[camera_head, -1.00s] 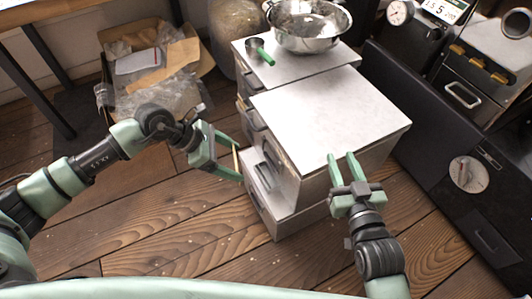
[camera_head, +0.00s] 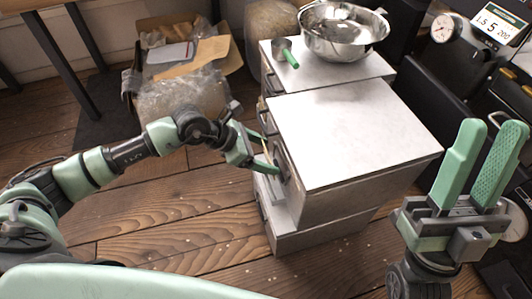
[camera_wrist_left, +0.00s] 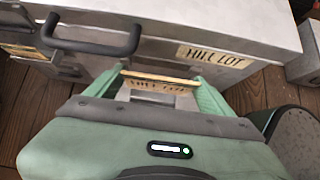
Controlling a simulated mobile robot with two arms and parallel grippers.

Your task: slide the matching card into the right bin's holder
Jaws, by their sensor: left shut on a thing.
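My left gripper (camera_head: 262,152) is shut on a thin tan card (camera_wrist_left: 161,79), held at the front face of the cabinet's bin (camera_head: 325,200). In the left wrist view the card sits between the two green fingers (camera_wrist_left: 160,92) and bears dark lettering, apparently "HILL LOT". A pale label reading "HILL LOT" (camera_wrist_left: 215,56) is on the bin front, to the right of the card. I cannot tell whether the card touches a holder; the gripper hides much of that area. My right gripper (camera_head: 491,126) is open and empty, raised at the right.
A black bar handle (camera_wrist_left: 92,45) sticks out left of the card. A steel bowl (camera_head: 343,32) and a green-handled scoop (camera_head: 287,54) rest on the cabinet behind. A cardboard box with plastic wrap (camera_head: 180,95) is at the back left. The near cabinet top (camera_head: 355,130) is clear.

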